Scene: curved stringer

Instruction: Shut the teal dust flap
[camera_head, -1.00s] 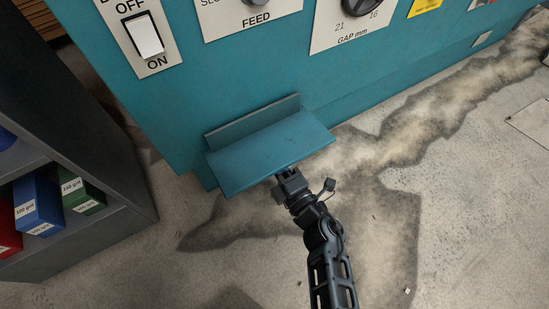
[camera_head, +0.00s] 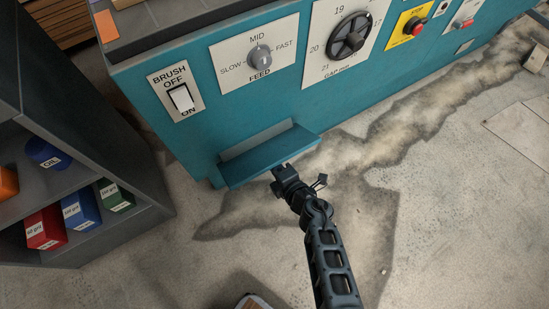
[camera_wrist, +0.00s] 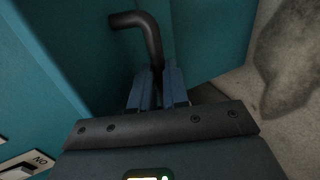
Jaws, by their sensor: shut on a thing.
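The teal dust flap (camera_head: 268,158) sticks out from the low front of the teal machine. It stands open, with a teal upright strip behind it. My gripper (camera_head: 280,173) is at the flap's outer edge, on its right half. In the wrist view, my gripper (camera_wrist: 157,88) is shut on a dark bent handle (camera_wrist: 150,38), with a blue finger on each side of it. Teal surface (camera_wrist: 200,40) shows behind the handle. The handle is hidden by my gripper in the head view.
The machine front carries a brush switch (camera_head: 181,98), a feed knob (camera_head: 259,55), a gap dial (camera_head: 348,36) and a stop button (camera_head: 413,27). A dark shelf (camera_head: 70,150) with coloured boxes stands at left. Stained concrete floor (camera_head: 440,200) is open at right.

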